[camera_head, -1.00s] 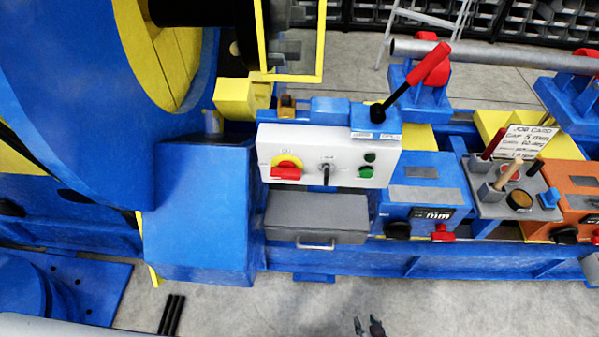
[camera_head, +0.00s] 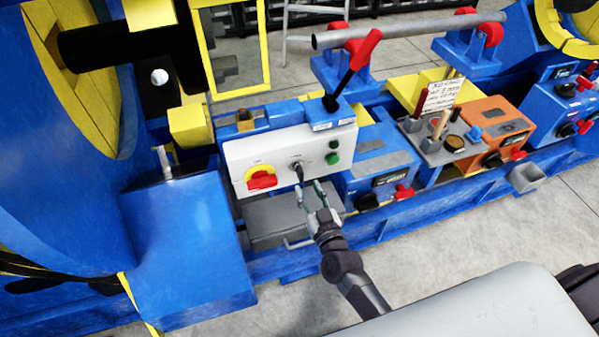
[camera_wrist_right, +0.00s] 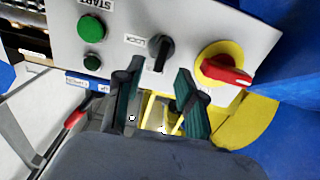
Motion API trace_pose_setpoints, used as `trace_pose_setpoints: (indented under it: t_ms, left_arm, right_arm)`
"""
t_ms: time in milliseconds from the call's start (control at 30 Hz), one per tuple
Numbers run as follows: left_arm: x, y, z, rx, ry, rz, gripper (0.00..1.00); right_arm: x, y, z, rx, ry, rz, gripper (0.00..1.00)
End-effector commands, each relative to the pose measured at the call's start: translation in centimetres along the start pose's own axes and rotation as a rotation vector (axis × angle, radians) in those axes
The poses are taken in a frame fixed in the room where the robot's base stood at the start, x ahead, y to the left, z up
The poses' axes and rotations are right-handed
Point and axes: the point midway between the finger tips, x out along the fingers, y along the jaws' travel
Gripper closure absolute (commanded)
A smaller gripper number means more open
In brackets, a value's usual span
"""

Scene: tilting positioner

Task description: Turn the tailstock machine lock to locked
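The machine lock is a small black knob (camera_head: 299,171) on a white control panel (camera_head: 240,156). In the right wrist view the knob (camera_wrist_right: 160,49) stands beside the word LOCK, its lever pointing roughly towards my gripper. I cannot tell from its angle whether it is locked. My right gripper (camera_head: 310,188) is open just below and in front of the knob. In the wrist view its two fingers (camera_wrist_right: 158,88) are spread either side of the knob's line, with a clear gap between them; I see no contact. My left gripper is not in view.
A red rotary switch on yellow (camera_head: 261,178) and a green button (camera_head: 332,158) flank the knob. A grey drawer box (camera_head: 265,220) sits below the panel. A red-handled lever (camera_head: 352,70) stands above it. Floor in front is free.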

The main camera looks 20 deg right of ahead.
Motion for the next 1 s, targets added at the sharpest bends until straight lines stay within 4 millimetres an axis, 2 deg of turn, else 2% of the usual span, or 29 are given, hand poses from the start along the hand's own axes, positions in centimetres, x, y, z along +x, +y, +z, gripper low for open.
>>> trace_pose_setpoints:
  t_ms: [100,300,500,767,1000]
  left_arm:
    - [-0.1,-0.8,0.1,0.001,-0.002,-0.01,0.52]
    - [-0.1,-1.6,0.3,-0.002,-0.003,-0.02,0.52]
    - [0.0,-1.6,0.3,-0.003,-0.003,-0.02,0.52]
    - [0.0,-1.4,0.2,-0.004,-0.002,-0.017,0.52]
    - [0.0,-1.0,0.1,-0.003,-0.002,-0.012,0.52]
  right_arm:
    - [2.6,0.0,-0.1,-0.001,0.002,0.0,0.61]
    - [5.5,0.0,0.0,-0.001,0.0,-0.001,0.61]
    - [6.7,0.0,0.1,0.0,-0.002,-0.001,0.61]
    - [6.7,0.0,0.1,-0.001,-0.002,-0.001,0.61]
    - [6.7,0.0,0.1,-0.001,-0.001,-0.001,1.0]
